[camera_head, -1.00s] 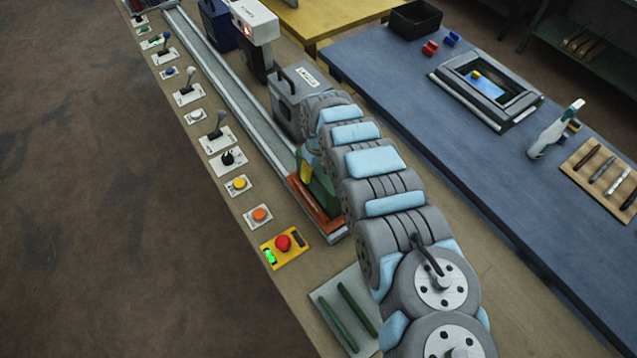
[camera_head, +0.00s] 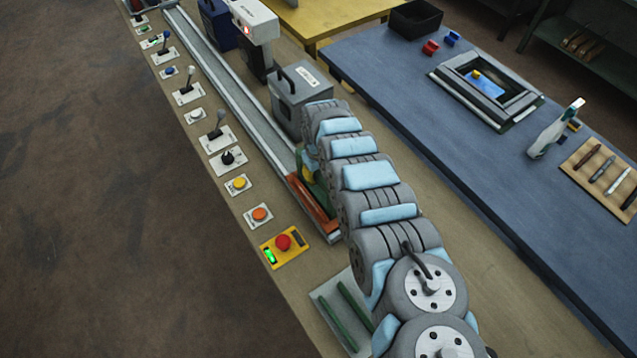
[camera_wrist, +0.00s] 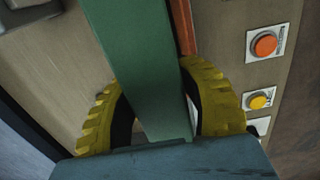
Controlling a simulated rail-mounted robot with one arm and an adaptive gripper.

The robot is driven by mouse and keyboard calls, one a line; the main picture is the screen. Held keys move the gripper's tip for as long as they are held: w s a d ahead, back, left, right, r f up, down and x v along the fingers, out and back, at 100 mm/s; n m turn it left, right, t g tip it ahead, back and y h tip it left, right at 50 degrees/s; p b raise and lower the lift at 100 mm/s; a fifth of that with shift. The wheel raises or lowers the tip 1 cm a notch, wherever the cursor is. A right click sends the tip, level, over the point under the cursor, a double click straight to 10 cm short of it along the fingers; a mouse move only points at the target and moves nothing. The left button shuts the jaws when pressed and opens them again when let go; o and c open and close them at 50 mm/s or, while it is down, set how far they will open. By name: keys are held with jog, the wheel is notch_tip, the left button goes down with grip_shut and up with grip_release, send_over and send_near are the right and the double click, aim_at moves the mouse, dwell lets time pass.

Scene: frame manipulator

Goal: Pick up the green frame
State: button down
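The green frame (camera_wrist: 143,60) shows in the wrist view as a wide green bar running from the top edge down between my fingers. In the head view a small part of the green frame (camera_head: 316,188) shows beside my arm, at the near end of the rail. My gripper (camera_wrist: 150,75) has yellow ribbed fingers, one on each side of the bar. Their tips meet the bar's edges in the picture, but I cannot tell whether they press on it. In the head view my arm hides most of the gripper and frame.
An orange-red bar (camera_head: 312,205) lies beside the green frame. Buttons, including an orange one (camera_head: 260,214) and a red one (camera_head: 283,242), line the left edge. A blue table (camera_head: 400,85) is at right.

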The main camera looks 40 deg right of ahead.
aim_at(320, 174)
jog(key=shift+r, duration=0.2)
dwell(0.5)
jog(key=shift+d+r, duration=0.1)
jog(key=shift+r, duration=1.5)
jog(key=shift+s+a+r, duration=0.25)
jog(key=shift+a+r, duration=0.1)
jog(key=shift+r, duration=0.15)
jog(key=shift+s+a+r+p, duration=0.1)
jog(key=shift+s+r+p, duration=0.25)
jog(key=shift+s+r, duration=0.15)
jog(key=shift+s+a+r, duration=0.25)
jog(key=shift+a+r, duration=0.15)
jog(key=shift+r, duration=0.1)
jog(key=shift+s+a+r+p, duration=0.25)
jog(key=shift+s+r, duration=0.2)
jog(key=shift+r, duration=0.15)
jog(key=shift+s+a+r+p, duration=0.1)
jog(key=shift+s+a+r, duration=0.15)
jog(key=shift+s+r, duration=0.25)
jog(key=s+a+r+p, duration=0.4)
jog(key=s+p, duration=0.3)
jog(key=p, duration=0.6)
jog(key=shift+s+a+r, duration=0.2)
jog(key=shift+a+r, duration=0.05)
jog(key=shift+a, duration=0.35)
